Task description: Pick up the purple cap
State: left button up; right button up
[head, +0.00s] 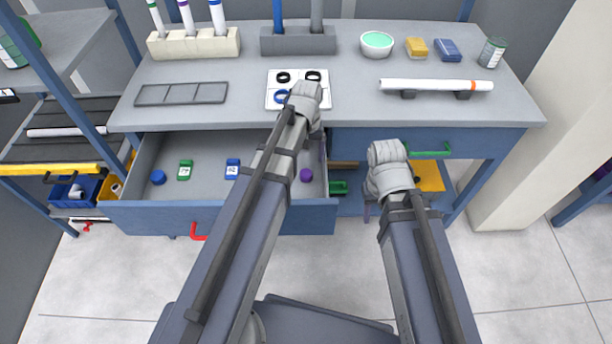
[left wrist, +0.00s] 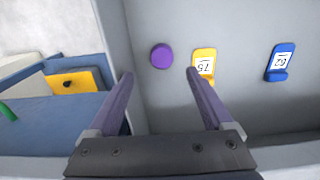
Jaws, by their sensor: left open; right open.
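The purple cap (head: 306,175) lies on the floor of the open drawer (head: 210,215), near its right end, just right of my left arm in the head view. In the left wrist view the purple cap (left wrist: 161,56) shows whole, ahead of and between the fingertips. My left gripper (left wrist: 158,74) is open and empty, apart from the cap. In the head view its fingers are mostly hidden by my own arm. My right gripper (head: 368,212) hangs in front of the bench, right of the drawer; only a bit of a purple finger shows.
A yellow clip (left wrist: 204,62) lies close to the right fingertip in the left wrist view. A blue clip (head: 232,169), a green clip (head: 185,170) and a blue cap (head: 158,177) lie farther left in the drawer. The drawer's walls stand around them.

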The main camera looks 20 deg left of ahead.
aim_at(306, 173)
pick_arm(q)
jog(key=shift+f+b, duration=1.15)
jog(key=shift+f, duration=0.1)
jog(key=shift+f, duration=0.1)
jog(key=f+b, duration=0.5)
jog(key=shift+a, duration=0.2)
grip_shut()
jog(key=shift+r, duration=0.1)
notch_tip(306, 173, up, 19)
jog(key=p, duration=1.9)
